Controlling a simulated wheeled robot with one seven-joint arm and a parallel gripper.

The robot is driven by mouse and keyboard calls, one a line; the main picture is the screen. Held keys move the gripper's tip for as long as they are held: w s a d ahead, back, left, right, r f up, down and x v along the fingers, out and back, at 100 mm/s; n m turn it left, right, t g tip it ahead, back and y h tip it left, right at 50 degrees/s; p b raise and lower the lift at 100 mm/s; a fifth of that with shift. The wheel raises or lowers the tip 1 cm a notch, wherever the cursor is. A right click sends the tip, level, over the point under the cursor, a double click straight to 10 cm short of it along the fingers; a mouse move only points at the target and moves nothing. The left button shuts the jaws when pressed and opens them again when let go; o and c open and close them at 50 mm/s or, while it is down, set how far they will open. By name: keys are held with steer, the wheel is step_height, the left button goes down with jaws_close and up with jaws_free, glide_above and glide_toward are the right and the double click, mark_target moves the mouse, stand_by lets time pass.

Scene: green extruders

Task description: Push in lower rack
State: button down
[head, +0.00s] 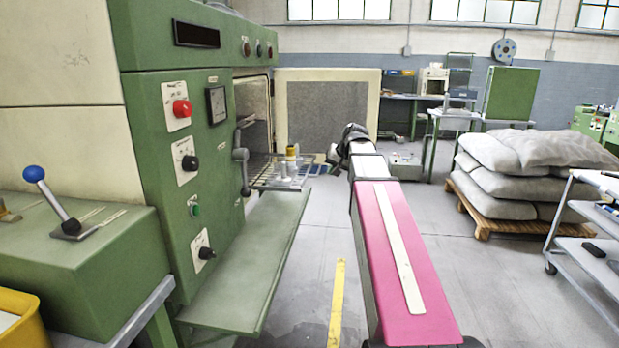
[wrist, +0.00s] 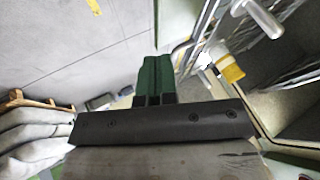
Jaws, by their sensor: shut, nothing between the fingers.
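The lower rack (head: 278,180) is a wire shelf sticking out of the open green oven (head: 180,150) in the head view. Grey cylindrical parts and a yellow-banded cylinder (head: 292,153) stand on it; the banded cylinder also shows in the wrist view (wrist: 231,70). My gripper (head: 332,162) is beside the rack's outer end, to its right in the head view. In the wrist view its green fingers (wrist: 155,70) are together and empty, with rack wires just to their right. I cannot tell whether the fingers touch the rack.
The oven door (head: 328,105) stands open behind the rack. A green ledge (head: 250,265) juts out below it. Grey sacks (head: 510,165) on a wooden pallet and a cart (head: 590,240) stand at the right. The floor between is mostly clear.

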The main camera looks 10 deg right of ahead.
mark_target(311, 176)
steer(key=w+a+f, duration=0.1)
steer(key=w, duration=0.1)
steer(key=w+a+f, duration=0.4)
steer(key=shift+w+a, duration=0.25)
steer(key=shift+w, duration=0.1)
steer(key=shift+w+a, duration=0.15)
steer(key=shift+a, duration=0.45)
steer(key=w+a, duration=0.2)
steer(key=a, duration=0.6)
steer(key=w+a, duration=0.3)
steer(key=a, duration=0.5)
steer(key=w+a, duration=0.3)
steer(key=a, duration=0.6)
steer(key=shift+w, duration=0.2)
